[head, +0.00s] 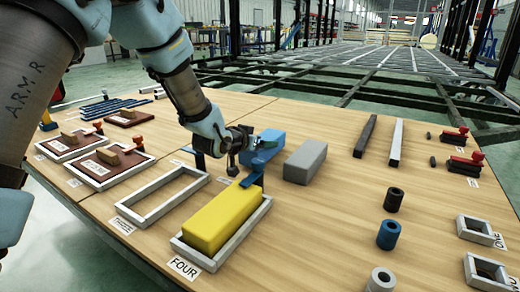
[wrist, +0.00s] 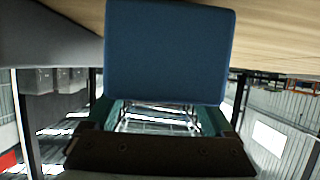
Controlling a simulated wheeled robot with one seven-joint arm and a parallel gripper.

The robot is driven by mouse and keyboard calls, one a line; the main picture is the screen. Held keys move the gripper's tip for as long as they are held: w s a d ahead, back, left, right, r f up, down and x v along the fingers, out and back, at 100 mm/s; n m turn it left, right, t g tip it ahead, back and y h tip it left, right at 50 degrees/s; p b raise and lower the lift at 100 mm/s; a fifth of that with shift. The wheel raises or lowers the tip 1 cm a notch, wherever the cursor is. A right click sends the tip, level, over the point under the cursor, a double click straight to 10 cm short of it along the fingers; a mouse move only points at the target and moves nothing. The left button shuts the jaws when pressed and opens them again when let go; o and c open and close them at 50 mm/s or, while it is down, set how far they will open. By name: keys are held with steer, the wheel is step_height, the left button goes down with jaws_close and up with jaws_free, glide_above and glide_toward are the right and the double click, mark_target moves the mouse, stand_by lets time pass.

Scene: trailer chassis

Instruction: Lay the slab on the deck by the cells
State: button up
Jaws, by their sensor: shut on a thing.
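My gripper (head: 252,160) is shut on a blue slab (head: 268,143) over the middle of the wooden deck (head: 335,215). The slab also fills the upper middle of the wrist view (wrist: 170,50), large and close. Whether its underside touches the deck is hard to tell. A grey slab (head: 305,161) lies on the deck just right of it. A yellow slab (head: 222,215) sits in the frame cell (head: 190,258) labelled FOUR, in front of my gripper. An empty frame cell (head: 128,214) lies to its left.
Two long bars (head: 396,143), several short cylinders (head: 388,235) and small square frames (head: 486,268) are on the right. Framed brown plates with wooden handles (head: 113,157) are at left. Deck between the grey slab and the cylinders is clear.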

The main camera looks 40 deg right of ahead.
steer(key=shift+f, duration=0.45)
steer(key=shift+f, duration=0.15)
steer(key=o, duration=1.1)
steer(key=shift+o, duration=0.2)
steer(key=shift+r, duration=0.2)
steer(key=shift+a+r, duration=0.15)
steer(key=shift+a, duration=0.1)
steer(key=p+v, duration=0.3)
steer(key=v, duration=0.8)
steer(key=shift+a+p, duration=0.2)
steer(key=shift+p, duration=0.1)
steer(key=shift+s+a, duration=0.15)
